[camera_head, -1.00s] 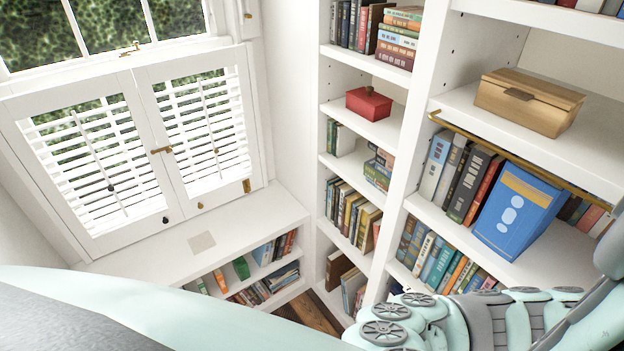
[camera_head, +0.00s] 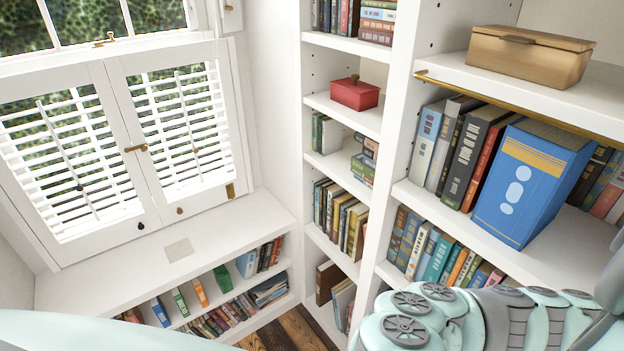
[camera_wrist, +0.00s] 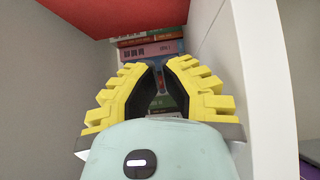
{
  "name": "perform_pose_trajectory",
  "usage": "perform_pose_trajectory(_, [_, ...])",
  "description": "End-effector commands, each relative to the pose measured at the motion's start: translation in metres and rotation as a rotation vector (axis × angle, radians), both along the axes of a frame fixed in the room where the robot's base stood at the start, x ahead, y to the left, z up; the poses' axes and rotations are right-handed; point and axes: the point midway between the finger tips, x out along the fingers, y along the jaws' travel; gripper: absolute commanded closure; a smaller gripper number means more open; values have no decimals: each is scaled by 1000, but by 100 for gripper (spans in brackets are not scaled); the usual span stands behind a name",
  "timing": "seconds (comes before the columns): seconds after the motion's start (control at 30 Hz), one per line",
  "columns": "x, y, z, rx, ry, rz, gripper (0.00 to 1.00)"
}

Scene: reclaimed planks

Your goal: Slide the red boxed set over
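A large flat red surface (camera_wrist: 110,14) fills the top left of the wrist view, close above my gripper; only part shows, and I cannot tell if it is the red boxed set. My gripper (camera_wrist: 159,68) points at several stacked books (camera_wrist: 152,50). In the head view a small red lidded box (camera_head: 354,94) sits on the narrow middle shelves. No other clear red set shows there, and my gripper is out of that view.
A white upright panel (camera_wrist: 262,90) stands close right of my gripper. A wooden box (camera_head: 528,55) sits above. The window ledge (camera_head: 110,280) is mostly clear.

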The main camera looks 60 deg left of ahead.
Motion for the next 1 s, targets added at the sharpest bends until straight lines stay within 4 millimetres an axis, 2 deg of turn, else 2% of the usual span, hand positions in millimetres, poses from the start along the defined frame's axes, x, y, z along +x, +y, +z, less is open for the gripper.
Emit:
perform_pose_trajectory(0.6, [57, -57, 3, -2, -1, -7, 100])
perform_pose_trajectory(0.83, [62, -58, 11, -8, -12, 13, 100])
perform_pose_trajectory(1.0, [59, -70, 9, -6, -7, 2, 100])
